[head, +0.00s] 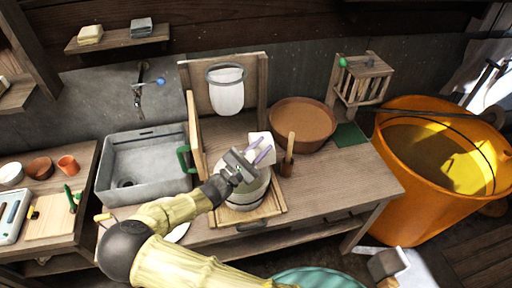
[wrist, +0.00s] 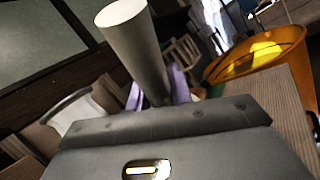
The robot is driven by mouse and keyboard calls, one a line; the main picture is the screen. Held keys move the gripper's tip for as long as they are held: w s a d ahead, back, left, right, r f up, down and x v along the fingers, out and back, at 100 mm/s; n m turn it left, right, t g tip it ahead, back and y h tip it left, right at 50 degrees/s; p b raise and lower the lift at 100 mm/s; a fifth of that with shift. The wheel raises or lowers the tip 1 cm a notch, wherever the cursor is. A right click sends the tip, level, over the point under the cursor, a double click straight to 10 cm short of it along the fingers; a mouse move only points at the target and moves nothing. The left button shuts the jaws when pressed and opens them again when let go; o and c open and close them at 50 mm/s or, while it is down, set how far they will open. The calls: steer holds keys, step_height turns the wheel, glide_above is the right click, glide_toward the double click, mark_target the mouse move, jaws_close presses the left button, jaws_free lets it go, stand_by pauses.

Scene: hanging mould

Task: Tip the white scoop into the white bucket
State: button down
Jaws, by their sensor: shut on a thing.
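The white scoop (head: 260,139) is at the tip of my gripper (head: 261,155), above the worktop and beside the far rim of the white bucket (head: 246,201). My gripper's purple fingers are shut on it. In the wrist view a pale tapered cylinder, seemingly part of the scoop (wrist: 138,45), rises between the purple fingers (wrist: 160,88). The white bucket stands on a wooden tray below my gripper, and my gripper hides part of its opening. I cannot tell what the scoop holds or how far it is tilted.
A white mould (head: 227,95) hangs in a wooden frame behind. A brown bowl (head: 303,124) and a wooden pot with a stick (head: 287,166) are to the right. A grey sink (head: 146,168) is left; an orange tub (head: 428,150) stands far right.

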steer(key=s+d+f+n+t+y, duration=0.1)
steer(key=d+f+n+t+y, duration=0.1)
steer(key=d, duration=0.6)
steer(key=s+d+f+n+t+y, duration=0.1)
steer(key=d+f+n+t+y, duration=0.2)
steer(key=d+f+y, duration=0.2)
steer(key=d+y, duration=0.2)
steer(key=d, duration=0.1)
steer(key=shift+s+d+f+n+t, duration=0.2)
steer(key=shift+d+f+n+t, duration=0.1)
steer(key=shift+d+f+n, duration=0.1)
steer(key=shift+a, duration=0.1)
